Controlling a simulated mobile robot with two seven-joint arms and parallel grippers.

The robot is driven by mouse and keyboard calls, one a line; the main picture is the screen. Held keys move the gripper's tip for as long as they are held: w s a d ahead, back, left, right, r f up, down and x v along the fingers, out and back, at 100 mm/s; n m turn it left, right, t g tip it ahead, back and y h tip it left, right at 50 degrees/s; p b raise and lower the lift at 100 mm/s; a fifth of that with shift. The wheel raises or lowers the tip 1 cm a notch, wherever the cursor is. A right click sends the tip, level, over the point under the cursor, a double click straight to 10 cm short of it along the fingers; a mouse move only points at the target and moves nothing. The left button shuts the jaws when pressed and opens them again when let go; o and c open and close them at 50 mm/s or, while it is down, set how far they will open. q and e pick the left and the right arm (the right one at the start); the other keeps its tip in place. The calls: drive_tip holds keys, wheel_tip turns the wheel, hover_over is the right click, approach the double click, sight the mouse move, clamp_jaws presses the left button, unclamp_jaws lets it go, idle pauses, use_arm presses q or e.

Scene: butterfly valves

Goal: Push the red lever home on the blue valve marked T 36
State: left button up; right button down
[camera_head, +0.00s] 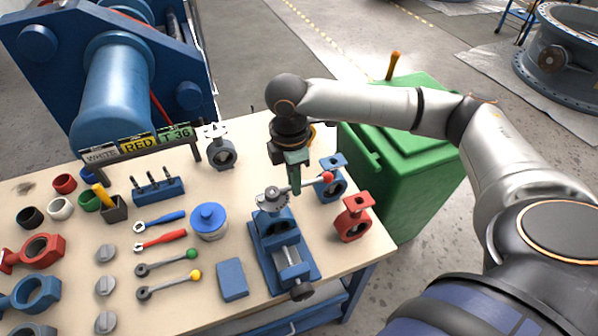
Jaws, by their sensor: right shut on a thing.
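A blue valve (277,225) sits in a blue vise (286,262) near the table's right front. A lever with a red ball knob (328,177) lies across its top, its grey hub (271,199) over the valve's neck; whether it is fully seated I cannot tell. My right gripper (295,187) reaches down from above and is shut on the lever's shaft between hub and knob. A sign rack (138,146) at the back shows WHITE, RED on yellow and T 36 on green. No T 36 mark is readable on the valve. My left gripper is not in view.
Another blue valve (333,184) and a red valve (352,219) stand right of the vise; a grey valve (221,154) stands behind. A blue pot (209,221), a blue block (232,279) and several loose levers (168,288) lie left. A green bin (400,165) is beyond the table.

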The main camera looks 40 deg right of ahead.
drive_tip(key=c, duration=0.8)
unclamp_jaws()
drive_tip(key=shift+r, duration=3.55)
